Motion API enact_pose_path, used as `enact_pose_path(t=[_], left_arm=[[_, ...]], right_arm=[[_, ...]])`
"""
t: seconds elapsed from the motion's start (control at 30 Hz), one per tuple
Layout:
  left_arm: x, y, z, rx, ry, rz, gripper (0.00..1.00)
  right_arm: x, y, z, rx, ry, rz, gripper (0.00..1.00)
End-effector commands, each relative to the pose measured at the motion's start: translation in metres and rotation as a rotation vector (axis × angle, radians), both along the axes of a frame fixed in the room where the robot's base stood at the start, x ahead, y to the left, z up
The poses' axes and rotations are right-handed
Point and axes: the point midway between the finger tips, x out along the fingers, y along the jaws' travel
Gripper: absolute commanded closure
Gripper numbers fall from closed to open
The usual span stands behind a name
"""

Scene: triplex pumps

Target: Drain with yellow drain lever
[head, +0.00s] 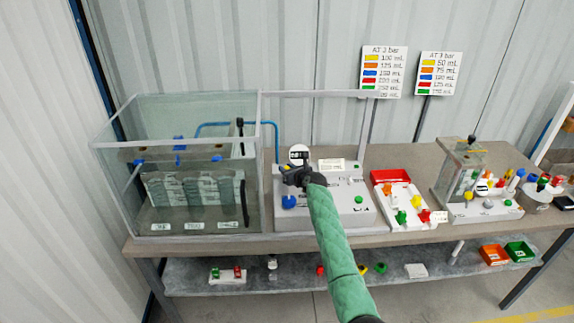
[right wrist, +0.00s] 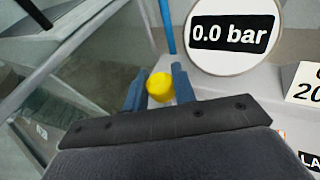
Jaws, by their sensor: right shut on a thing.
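The yellow drain lever (right wrist: 160,87) shows in the right wrist view as a small round yellow knob between the two blue-grey fingers of my right gripper (right wrist: 158,84). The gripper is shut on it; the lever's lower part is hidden. In the head view my right gripper (head: 292,174) is at the left end of the white pump panel (head: 345,213), close to the glass tank. The round gauge (right wrist: 232,34) just behind reads 0.0 bar; it also shows in the head view (head: 299,152). My left gripper is not in view.
A large glass tank (head: 251,170) stands directly left of the panel. A blue knob (head: 289,202) and a green button (head: 358,199) sit on the panel. To the right are a red-and-white tray (head: 391,177) and a smaller tank unit (head: 452,170). Bins and parts lie on the lower shelf.

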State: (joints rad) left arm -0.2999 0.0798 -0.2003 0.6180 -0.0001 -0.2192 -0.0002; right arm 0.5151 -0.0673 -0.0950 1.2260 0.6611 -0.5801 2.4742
Motion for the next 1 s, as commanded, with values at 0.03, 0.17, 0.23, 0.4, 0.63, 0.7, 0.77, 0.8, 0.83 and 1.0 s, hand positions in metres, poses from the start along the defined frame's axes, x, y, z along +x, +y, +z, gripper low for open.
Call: enact_pose_path(t=[0.03,0.17,0.23,0.4,0.63,0.7,0.77,0.8,0.83,1.0], left_arm=[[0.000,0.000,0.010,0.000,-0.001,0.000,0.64],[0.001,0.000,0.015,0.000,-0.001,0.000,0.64],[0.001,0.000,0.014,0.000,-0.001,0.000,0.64],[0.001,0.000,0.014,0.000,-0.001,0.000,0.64],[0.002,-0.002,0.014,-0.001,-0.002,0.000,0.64],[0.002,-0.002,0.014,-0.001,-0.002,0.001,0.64],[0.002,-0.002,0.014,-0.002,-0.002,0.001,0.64],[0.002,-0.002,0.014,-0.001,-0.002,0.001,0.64],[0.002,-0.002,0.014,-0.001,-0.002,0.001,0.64],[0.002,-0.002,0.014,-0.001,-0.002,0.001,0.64]], right_arm=[[0.003,0.000,0.007,0.004,0.021,-0.002,1.00],[0.008,0.000,0.003,0.004,0.086,0.000,1.00],[0.011,0.001,0.001,0.004,0.121,0.001,1.00],[0.014,0.000,-0.002,0.002,0.175,0.001,1.00],[0.014,0.000,-0.003,0.001,0.185,0.001,1.00],[0.014,0.000,-0.003,0.001,0.185,0.001,1.00],[0.014,0.000,-0.004,0.001,0.185,0.002,0.70],[0.014,0.000,-0.004,0.001,0.185,0.002,0.62],[0.014,0.001,-0.003,0.001,0.185,0.002,0.56],[0.014,0.001,-0.002,0.001,0.182,0.002,0.52]])
